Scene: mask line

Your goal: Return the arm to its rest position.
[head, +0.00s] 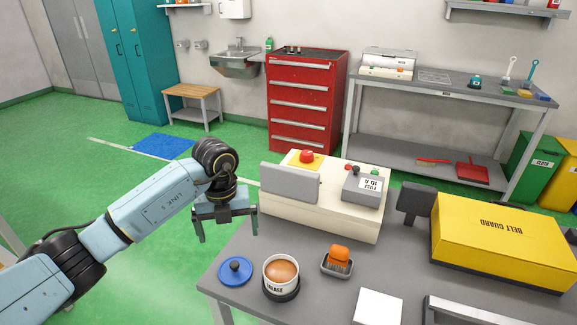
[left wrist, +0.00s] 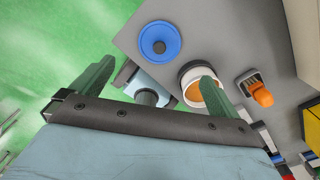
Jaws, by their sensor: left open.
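My left arm comes in from the left in the head view. Its gripper (head: 225,228) hangs beside the left edge of the grey table (head: 248,247), fingers apart and pointing down, with nothing between them. In the left wrist view the two green-grey fingers of the gripper (left wrist: 155,88) are spread wide and empty. The fingers look clear of the things on the table. My right gripper does not show in either view.
On the table stand a blue lid (head: 235,270), an open grease tin (head: 281,274), an orange-handled brush (head: 339,259), a cream control box (head: 322,205) and a yellow belt guard (head: 502,240). Green floor (head: 130,240) lies open left of the table.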

